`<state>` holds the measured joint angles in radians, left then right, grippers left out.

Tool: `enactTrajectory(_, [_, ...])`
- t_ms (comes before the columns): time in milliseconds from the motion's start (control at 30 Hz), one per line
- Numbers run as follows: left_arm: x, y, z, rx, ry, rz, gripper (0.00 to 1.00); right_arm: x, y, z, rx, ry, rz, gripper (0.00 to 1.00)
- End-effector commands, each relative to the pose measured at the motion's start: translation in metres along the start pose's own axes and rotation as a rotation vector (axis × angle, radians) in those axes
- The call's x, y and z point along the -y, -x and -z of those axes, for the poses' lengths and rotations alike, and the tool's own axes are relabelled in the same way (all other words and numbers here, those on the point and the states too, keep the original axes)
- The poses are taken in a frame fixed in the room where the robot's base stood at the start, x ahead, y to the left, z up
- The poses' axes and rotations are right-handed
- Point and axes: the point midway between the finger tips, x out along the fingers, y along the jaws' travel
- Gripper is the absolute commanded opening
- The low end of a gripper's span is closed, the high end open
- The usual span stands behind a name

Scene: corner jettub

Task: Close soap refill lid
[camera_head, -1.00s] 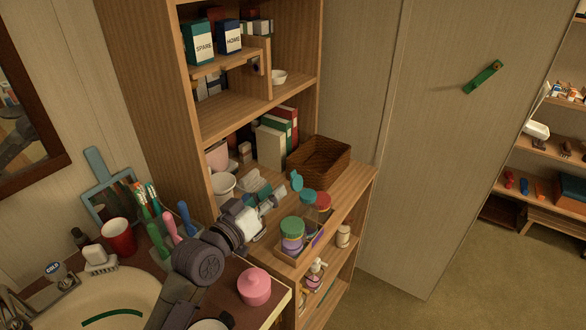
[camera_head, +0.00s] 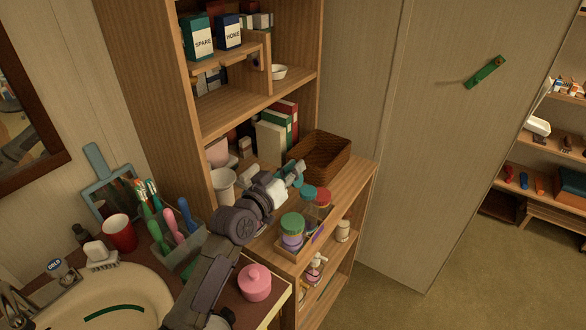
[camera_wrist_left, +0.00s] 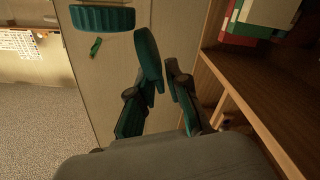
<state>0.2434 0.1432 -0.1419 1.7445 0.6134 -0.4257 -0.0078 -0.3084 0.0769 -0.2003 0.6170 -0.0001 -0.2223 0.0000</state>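The raised teal soap refill lid (camera_wrist_left: 149,55) shows edge-on in the left wrist view, in front of my left gripper (camera_wrist_left: 158,90). The gripper's two fingers are apart, one on each side of the lid's lower end; I cannot tell whether they touch it. In the head view my left gripper (camera_head: 298,169) is above the shelf top, just behind the teal-topped container (camera_head: 307,193), and mostly covers the raised lid. A ribbed teal cap (camera_wrist_left: 103,18) shows at the top of the wrist view. My right gripper is not in view.
A green-lidded jar (camera_head: 292,223) and a red-lidded jar (camera_head: 323,197) stand close by in a wooden tray (camera_head: 289,257). A wicker basket (camera_head: 320,157) is behind. White cups and folders stand left of the gripper. A pink lidded pot (camera_head: 254,282) is in front.

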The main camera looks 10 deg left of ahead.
Motion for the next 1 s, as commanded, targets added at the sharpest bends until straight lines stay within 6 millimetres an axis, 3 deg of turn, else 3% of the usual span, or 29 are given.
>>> enactTrajectory(533, [-0.002,0.000,0.001,0.002,-0.052,0.001,0.00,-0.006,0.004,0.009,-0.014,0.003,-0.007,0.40])
enactTrajectory(1000, [-0.019,0.000,0.000,0.002,-0.376,0.000,0.00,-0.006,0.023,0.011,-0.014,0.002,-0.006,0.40])
